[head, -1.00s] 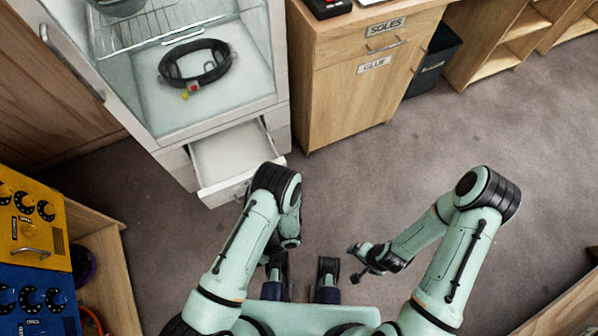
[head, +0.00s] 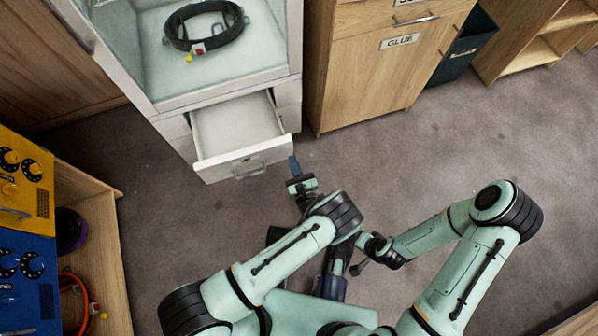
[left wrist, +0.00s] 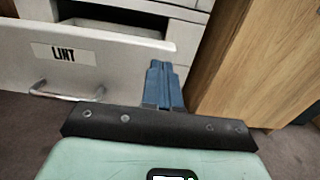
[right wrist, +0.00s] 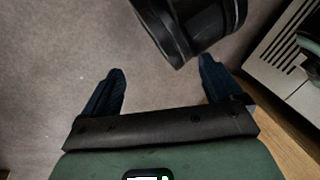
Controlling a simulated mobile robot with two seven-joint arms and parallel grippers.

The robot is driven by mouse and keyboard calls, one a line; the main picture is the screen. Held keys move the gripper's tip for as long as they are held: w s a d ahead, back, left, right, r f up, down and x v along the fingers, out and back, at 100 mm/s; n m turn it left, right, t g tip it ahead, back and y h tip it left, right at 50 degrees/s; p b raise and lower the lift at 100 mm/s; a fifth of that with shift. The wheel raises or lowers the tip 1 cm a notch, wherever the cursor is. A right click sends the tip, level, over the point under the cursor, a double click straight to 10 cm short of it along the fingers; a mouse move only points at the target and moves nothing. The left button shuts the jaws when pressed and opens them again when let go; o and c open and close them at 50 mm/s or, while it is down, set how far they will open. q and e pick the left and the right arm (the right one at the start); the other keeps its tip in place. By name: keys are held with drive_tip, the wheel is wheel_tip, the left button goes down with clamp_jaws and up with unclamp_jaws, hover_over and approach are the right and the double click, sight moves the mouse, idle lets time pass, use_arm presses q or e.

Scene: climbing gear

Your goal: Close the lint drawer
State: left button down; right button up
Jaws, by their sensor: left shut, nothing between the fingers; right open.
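The white lint drawer (head: 240,150) stands pulled out at the bottom of the white cabinet, and its inside looks empty. Its front, with a LINT label and a bar handle, also shows in the left wrist view (left wrist: 100,62). My left gripper (head: 293,168) is shut and empty, just right of the drawer front's right end in the head view. In the left wrist view its blue fingers (left wrist: 163,85) are together near the right end of the drawer front; I cannot tell whether they touch it. My right gripper is open and empty over the floor in the right wrist view (right wrist: 162,85).
The glass-fronted white cabinet (head: 170,100) holds a black harness ring (head: 205,42). A wooden cabinet labelled GLUE (head: 370,75) stands right of the drawer, with a dark bin (head: 465,45) beyond. A wooden shelf (head: 105,240) is at left. Carpet between is clear.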

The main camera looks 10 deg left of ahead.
sight(286, 144)
use_arm(q)
drive_tip(key=shift+b+x, duration=0.35)
drive_tip(key=shift+x, duration=2.1)
use_arm(e)
drive_tip(key=shift+w+d+f+t, duration=0.15)
drive_tip(key=shift+w+d+f, duration=0.1)
drive_tip(key=shift+w, duration=0.15)
drive_tip(key=shift+w+d+f+t, duration=0.15)
drive_tip(key=shift+w+f, duration=0.1)
drive_tip(key=shift+w, duration=0.1)
use_arm(q)
drive_tip(key=shift+a, duration=0.1)
